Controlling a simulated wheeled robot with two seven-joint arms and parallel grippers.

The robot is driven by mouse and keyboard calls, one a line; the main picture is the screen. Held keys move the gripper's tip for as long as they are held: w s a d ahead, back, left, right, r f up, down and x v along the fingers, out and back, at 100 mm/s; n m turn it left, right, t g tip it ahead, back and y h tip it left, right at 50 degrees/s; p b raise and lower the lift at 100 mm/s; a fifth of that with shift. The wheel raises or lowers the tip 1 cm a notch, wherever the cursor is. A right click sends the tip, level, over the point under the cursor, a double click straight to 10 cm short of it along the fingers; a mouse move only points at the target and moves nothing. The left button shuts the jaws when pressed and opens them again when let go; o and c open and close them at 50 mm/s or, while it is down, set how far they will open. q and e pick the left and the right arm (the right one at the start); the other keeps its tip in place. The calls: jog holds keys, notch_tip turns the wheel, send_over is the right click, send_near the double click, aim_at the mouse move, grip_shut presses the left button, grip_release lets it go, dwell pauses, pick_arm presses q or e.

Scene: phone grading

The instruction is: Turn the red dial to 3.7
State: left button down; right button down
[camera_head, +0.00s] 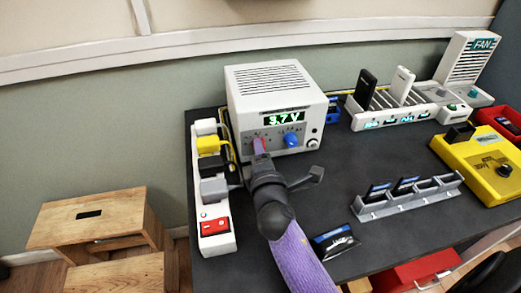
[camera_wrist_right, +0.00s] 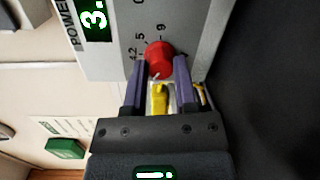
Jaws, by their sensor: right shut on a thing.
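The red dial (camera_wrist_right: 160,59) is on the front of the white power supply (camera_head: 277,83); in the head view my gripper mostly covers it. The display (camera_head: 284,119) reads 3.7 V in green. My right gripper (camera_wrist_right: 158,80) is shut on the red dial, with one purple finger on each side of it. It also shows in the head view (camera_head: 261,150), reaching up to the panel. A blue dial (camera_head: 291,139) sits to the right of the red one, untouched. My left gripper is not in view.
A white power strip (camera_head: 214,243) with plugs stands left of my right arm. A grey rack (camera_head: 408,199) with dark phones and a yellow tester (camera_head: 479,170) are to the right.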

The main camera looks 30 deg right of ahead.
jog(key=shift+m, duration=0.5)
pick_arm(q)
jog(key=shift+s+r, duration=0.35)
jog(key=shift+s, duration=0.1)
pick_arm(e)
jog(key=shift+m, duration=0.5)
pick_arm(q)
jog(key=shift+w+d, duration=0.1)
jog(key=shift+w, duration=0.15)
pick_arm(e)
jog(key=shift+c, duration=2)
grip_release()
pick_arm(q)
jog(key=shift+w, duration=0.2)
